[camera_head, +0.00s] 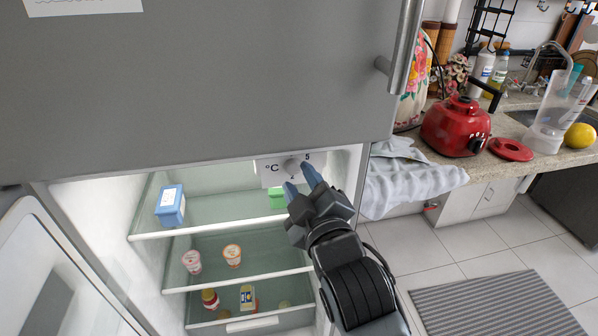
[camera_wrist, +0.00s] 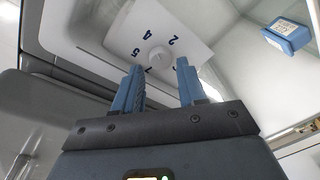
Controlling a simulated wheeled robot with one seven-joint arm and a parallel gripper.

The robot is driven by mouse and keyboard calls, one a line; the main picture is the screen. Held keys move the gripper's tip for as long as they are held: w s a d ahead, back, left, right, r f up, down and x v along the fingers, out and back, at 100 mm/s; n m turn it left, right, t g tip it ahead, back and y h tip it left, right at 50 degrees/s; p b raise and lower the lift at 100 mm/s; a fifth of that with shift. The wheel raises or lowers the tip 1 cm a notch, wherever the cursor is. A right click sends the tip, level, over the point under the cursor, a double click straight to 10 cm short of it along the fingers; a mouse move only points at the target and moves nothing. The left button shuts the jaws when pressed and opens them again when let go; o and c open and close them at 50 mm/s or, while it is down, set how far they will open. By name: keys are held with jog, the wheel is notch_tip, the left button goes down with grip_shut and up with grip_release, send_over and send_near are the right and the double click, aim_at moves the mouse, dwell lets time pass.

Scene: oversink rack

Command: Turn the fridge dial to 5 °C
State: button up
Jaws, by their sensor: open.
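The fridge dial (camera_head: 291,166) is a small round pale knob on a white plate (camera_head: 266,178) at the top of the open fridge compartment. The plate shows "°C" on the left and a 5 on the upper right in the head view. In the wrist view the dial (camera_wrist: 158,58) sits between and just beyond my fingertips, with 2, 4 and 5 printed around it. I cannot tell which number it points at. My gripper (camera_head: 301,180) is open, its blue fingers just below the dial; it also shows in the wrist view (camera_wrist: 160,68). I cannot tell whether they touch it.
A blue box (camera_head: 170,205) stands on the upper shelf, with yogurt cups (camera_head: 232,255) below. The grey upper door (camera_head: 200,80) hangs over the opening; the lower door (camera_head: 50,270) is swung out left. A counter with a red blender base (camera_head: 455,127) is to the right.

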aim_at(293, 167)
jog(key=shift+x, duration=1.2)
grip_shut()
jog(key=shift+n+p, duration=0.4)
jog(key=shift+p, duration=0.05)
jog(key=shift+r+n+p, duration=0.1)
jog(key=shift+n+p, duration=0.55)
jog(key=shift+n, duration=0.35)
jog(key=n+p, duration=0.1)
jog(key=n, duration=0.1)
jog(key=shift+n+h, duration=0.3)
jog(key=n, duration=0.3)
jog(key=n+p, duration=0.1)
jog(key=n, duration=0.1)
jog(key=shift+s+a+n+g+h, duration=0.1)
jog(key=shift+a+n+g+h, duration=0.05)
jog(key=shift+n+g+h, duration=0.2)
